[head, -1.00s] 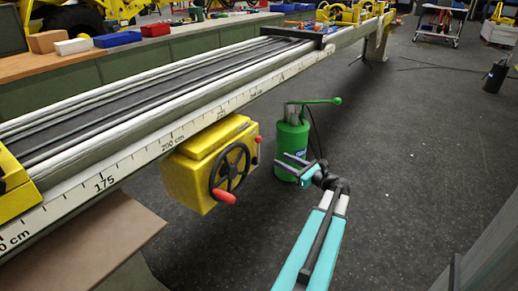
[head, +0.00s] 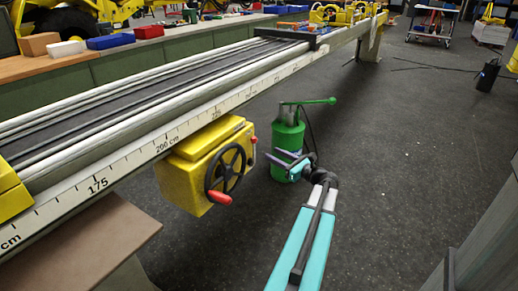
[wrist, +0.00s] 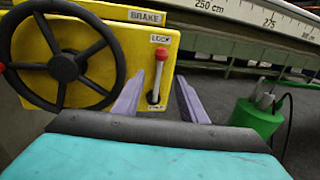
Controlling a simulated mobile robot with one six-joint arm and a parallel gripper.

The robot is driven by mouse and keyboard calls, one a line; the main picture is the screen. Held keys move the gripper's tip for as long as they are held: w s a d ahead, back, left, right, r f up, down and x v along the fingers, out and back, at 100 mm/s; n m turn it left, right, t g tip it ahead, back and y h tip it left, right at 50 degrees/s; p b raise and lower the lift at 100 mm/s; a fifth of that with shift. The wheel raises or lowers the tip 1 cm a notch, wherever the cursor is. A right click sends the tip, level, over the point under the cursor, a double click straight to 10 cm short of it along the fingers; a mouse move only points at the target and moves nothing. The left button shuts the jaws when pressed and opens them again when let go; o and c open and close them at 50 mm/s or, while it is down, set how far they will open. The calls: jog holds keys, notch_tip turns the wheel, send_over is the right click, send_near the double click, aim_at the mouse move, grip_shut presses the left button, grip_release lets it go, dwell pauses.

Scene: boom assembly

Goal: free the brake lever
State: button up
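The brake lever (wrist: 157,77) is a pale rod with a red knob on the face of the yellow brake box (wrist: 131,40). Its knob is up by the LOCK label; the label below the lever is small and blurred. In the head view the box (head: 190,180) hangs under the rail, with the lever's red knob (head: 254,140) at its right side. My gripper (wrist: 160,78) is open, its two purple fingers on either side of the lever in the picture. I cannot tell whether they reach it. In the head view my gripper (head: 272,155) is just right of the box.
A black handwheel (head: 225,170) with a red handle (head: 220,197) is on the box, left of the lever. A green pump (head: 287,145) stands on the floor behind my gripper. The long rail (head: 150,153) runs above. Open floor lies to the right.

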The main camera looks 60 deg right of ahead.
aim_at(254, 151)
jog(key=w+d+b, duration=0.1)
jog(key=w+d, duration=0.1)
jog(key=w, duration=0.7)
jog(key=shift+w+b, duration=0.35)
grip_shut()
